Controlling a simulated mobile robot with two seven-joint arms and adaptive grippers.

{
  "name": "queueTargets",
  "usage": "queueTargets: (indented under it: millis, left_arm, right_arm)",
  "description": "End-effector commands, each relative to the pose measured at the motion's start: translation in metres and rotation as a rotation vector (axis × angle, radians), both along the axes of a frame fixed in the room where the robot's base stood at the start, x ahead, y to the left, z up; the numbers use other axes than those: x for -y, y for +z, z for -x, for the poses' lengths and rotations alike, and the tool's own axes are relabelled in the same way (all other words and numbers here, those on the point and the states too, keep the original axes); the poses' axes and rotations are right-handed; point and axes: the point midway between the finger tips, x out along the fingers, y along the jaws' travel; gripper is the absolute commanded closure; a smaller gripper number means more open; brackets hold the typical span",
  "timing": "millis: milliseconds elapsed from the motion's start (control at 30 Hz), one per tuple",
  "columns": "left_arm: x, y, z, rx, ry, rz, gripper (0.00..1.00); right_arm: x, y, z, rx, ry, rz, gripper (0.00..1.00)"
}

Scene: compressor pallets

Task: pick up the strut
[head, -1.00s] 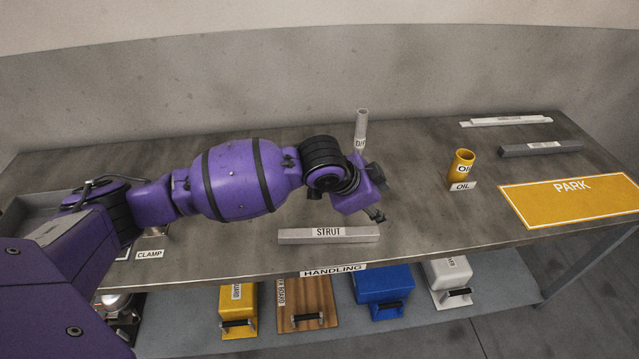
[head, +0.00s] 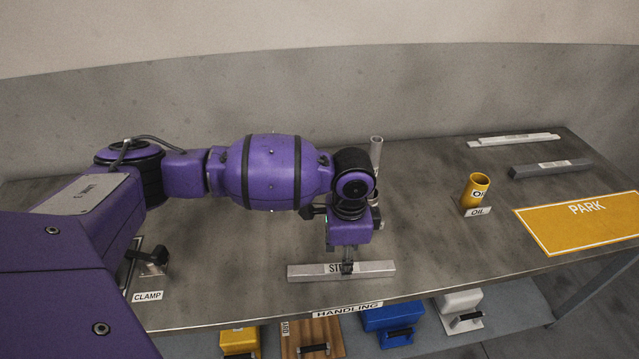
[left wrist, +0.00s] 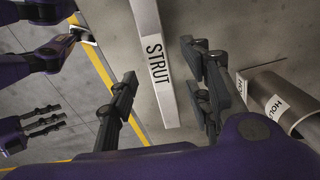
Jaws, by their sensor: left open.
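The strut (head: 375,269) is a light grey bar labelled STRUT, lying flat near the front edge of the table. My left gripper (head: 347,268) points down at its middle in the head view and covers part of the label. In the left wrist view the strut (left wrist: 152,60) runs lengthwise between the two spread black fingers of my left gripper (left wrist: 163,95), with a gap on each side. That gripper is open and holds nothing. Purple arm parts with dark fingers, apparently my right gripper (left wrist: 45,121), show at the left of the wrist view; their opening is unclear.
A grey tube (head: 376,150) stands upright behind my left wrist. A clamp (head: 152,258) lies left. A yellow oil cup (head: 474,190), dark bar (head: 550,168), white bar (head: 512,140) and yellow PARK area (head: 580,222) are right. Handled blocks stand on the shelf below.

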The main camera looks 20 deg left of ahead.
Motion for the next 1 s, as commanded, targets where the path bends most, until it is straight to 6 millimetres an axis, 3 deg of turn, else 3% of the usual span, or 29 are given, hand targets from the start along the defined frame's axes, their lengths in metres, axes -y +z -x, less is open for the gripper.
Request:
queueTargets:
  millis: [267, 500, 833, 1000]
  left_arm:
    - [0.0, -0.039, 0.003, 0.001, 0.0, 0.0, 0.55]
    - [0.0, -0.041, 0.002, 0.004, -0.001, 0.0, 0.55]
    - [0.0, -0.041, 0.002, 0.005, -0.001, 0.001, 0.98]
    - [0.0, -0.04, 0.001, 0.006, -0.001, 0.001, 1.0]
  right_arm:
    - [-0.002, -0.001, 0.001, -0.002, 0.003, -0.002, 0.6]
    - [-0.003, -0.001, 0.0, 0.0, -0.002, -0.006, 0.6]
    - [-0.006, 0.0, -0.001, 0.002, -0.007, -0.012, 0.6]
    - [-0.005, 0.0, -0.001, 0.002, -0.006, -0.011, 0.6]
